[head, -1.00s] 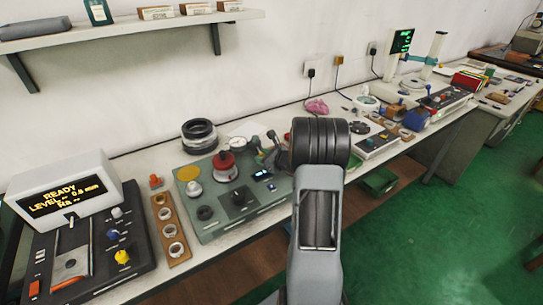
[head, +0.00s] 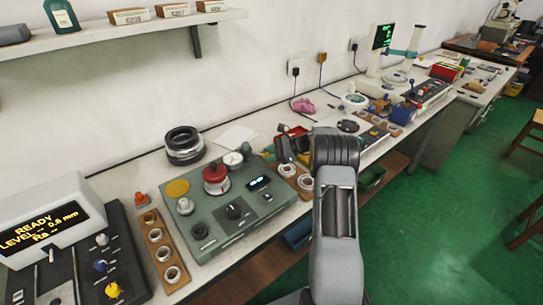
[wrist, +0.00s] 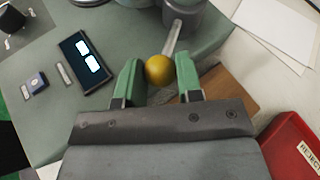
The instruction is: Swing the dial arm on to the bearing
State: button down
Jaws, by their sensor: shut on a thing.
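The dial arm's yellow ball knob (wrist: 159,69) is between the green fingertips of my gripper (wrist: 159,78), which is shut on it. A thin metal lever (wrist: 173,38) runs from the knob up to a grey post (wrist: 184,15) at the green tester. In the head view, my gripper (head: 285,150) is at the tester's far right corner, partly hidden by my arm. The round white dial (head: 232,159) is beside the red-capped spindle (head: 215,174), with a silver ring below the cap. Whether the dial touches the bearing cannot be told.
The green tester (head: 245,235) carries a small display (head: 259,183) and a black knob. A red reject bin (wrist: 294,145) is close at my gripper's right. A wooden ring rack (head: 160,240) stands left of the tester. Stacked black rings (head: 184,146) stand behind it.

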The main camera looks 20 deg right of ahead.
jog(key=shift+w+d+r, duration=0.1)
jog(key=shift+w+d, duration=0.1)
jog(key=shift+w, duration=0.25)
jog(key=shift+w+d+r, duration=0.1)
jog(key=shift+r, duration=0.05)
jog(key=c, duration=1.2)
grip_release()
jog(key=o, duration=0.3)
jog(key=shift+w+d, duration=0.1)
jog(key=shift+o, duration=0.6)
jog(key=shift+f, duration=0.2)
jog(key=b+v, duration=0.1)
jog(key=v, duration=1.2)
jog(key=shift+s+d+r, duration=0.2)
jog(key=shift+s+d, duration=0.05)
jog(key=shift+s, duration=0.1)
